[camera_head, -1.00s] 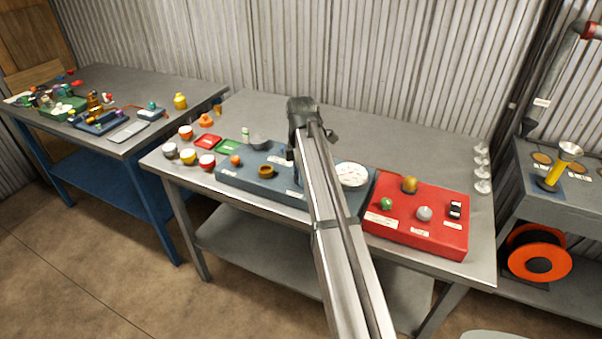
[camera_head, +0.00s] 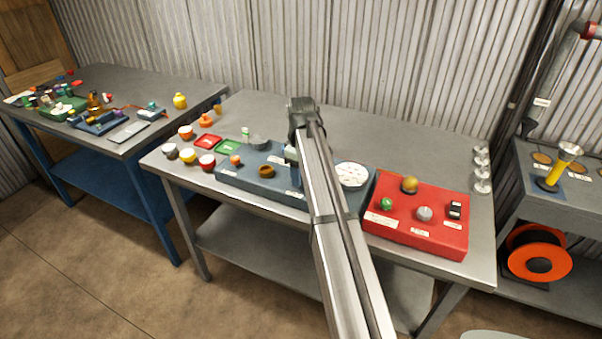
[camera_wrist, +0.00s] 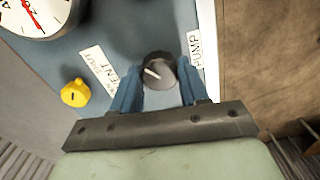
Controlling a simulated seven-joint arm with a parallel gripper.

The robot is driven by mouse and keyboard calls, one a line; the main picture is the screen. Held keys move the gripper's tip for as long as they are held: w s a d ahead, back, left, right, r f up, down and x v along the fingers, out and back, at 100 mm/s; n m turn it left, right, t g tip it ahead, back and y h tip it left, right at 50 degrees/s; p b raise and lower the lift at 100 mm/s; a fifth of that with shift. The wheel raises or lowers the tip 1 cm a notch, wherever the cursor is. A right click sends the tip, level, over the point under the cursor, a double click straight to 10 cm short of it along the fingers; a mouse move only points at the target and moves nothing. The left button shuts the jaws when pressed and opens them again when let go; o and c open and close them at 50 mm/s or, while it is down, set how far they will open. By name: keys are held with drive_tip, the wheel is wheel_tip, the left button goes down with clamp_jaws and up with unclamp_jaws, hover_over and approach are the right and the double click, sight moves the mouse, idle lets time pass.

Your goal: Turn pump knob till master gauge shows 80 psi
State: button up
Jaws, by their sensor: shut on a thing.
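The pump knob (camera_wrist: 158,70), dark grey with a pale pointer line, sits between the blue fingers of my gripper (camera_wrist: 160,80) in the wrist view, beside the PUMP label (camera_wrist: 195,52). My gripper is shut on this knob. The white gauge (camera_wrist: 30,14) with a red needle is cut off at the top left; I cannot read its value. In the head view a white round dial (camera_head: 352,175) lies on the blue-grey panel (camera_head: 240,182), too small to read. My arm hides the knob there, and only part of my gripper (camera_head: 291,152) shows.
A yellow knob (camera_wrist: 75,93) with a vent label is left of the pump knob in the wrist view. A red panel (camera_head: 415,236) with several knobs stands to the right. Several cups and trays are left of the blue-grey panel. The table's back (camera_head: 400,135) is clear.

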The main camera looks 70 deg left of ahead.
drive_tip(key=m, duration=0.6)
drive_tip(key=shift+m, duration=0.3)
drive_tip(key=m, duration=1.1)
drive_tip(key=shift+m, duration=0.3)
drive_tip(key=m, duration=0.6)
drive_tip(key=o, duration=1.1)
drive_tip(key=shift+c, duration=0.2)
